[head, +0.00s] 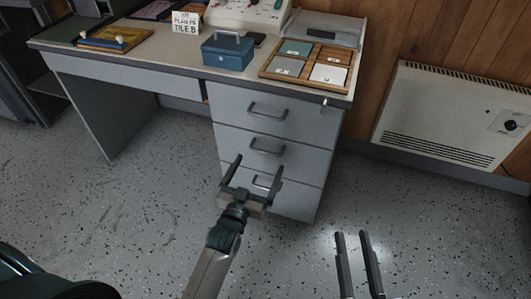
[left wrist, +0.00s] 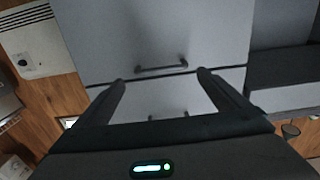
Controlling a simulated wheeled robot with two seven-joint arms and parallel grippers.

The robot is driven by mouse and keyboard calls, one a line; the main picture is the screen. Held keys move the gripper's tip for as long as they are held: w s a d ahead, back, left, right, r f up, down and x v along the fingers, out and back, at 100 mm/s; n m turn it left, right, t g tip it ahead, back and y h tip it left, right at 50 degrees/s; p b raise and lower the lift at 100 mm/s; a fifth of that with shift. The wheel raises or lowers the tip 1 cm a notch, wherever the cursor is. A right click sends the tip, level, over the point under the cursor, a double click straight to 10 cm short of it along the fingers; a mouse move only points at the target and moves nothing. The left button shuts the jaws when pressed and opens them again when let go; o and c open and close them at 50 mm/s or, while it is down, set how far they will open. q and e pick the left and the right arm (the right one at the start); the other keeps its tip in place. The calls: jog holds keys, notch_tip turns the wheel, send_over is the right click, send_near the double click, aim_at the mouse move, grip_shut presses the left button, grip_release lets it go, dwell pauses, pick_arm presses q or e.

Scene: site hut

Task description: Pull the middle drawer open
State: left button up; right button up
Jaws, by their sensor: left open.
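The grey drawer unit under the desk has three stacked drawers, all looking closed. The middle drawer (head: 240,141) has a dark bar handle (head: 267,147). My left gripper (head: 257,163) is open in front of the unit. In the head view its fingers lie below the middle handle and partly over the bottom drawer. The left wrist view looks upside down; a drawer handle (left wrist: 162,67) shows beyond and between the open fingers, untouched. I cannot tell surely which drawer it belongs to. My right gripper (head: 353,236) is open and empty, over the floor at lower right.
The top drawer (head: 235,103) and bottom drawer (head: 290,202) have similar handles. The desk top holds a blue box (head: 228,54), a wooden tray (head: 264,72) of tiles and a sign (head: 185,22). A white heater (head: 450,120) is on the wall at right. The floor before the drawers is clear.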

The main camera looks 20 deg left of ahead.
aim_at(265, 151)
pick_arm(q)
jog(key=shift+w+d+b, duration=0.15)
jog(key=shift+w+b, duration=0.35)
jog(key=shift+w, duration=3.2)
pick_arm(e)
jog(key=shift+s+r+t+y, duration=0.2)
jog(key=shift+s+r+t, duration=0.25)
jog(key=shift+r, duration=0.25)
jog(key=shift+s+r+t+y, duration=0.2)
jog(key=shift+s+r+t, duration=0.25)
jog(key=shift+r, duration=0.3)
jog(key=shift+s+r+t+y, duration=0.2)
jog(key=shift+s+r+t, duration=0.15)
jog(key=shift+r+t, duration=0.25)
pick_arm(q)
jog(key=shift+c, duration=0.6)
pick_arm(e)
jog(key=shift+r, duration=0.1)
pick_arm(q)
jog(key=shift+s, duration=0.1)
jog(key=c, duration=1.1)
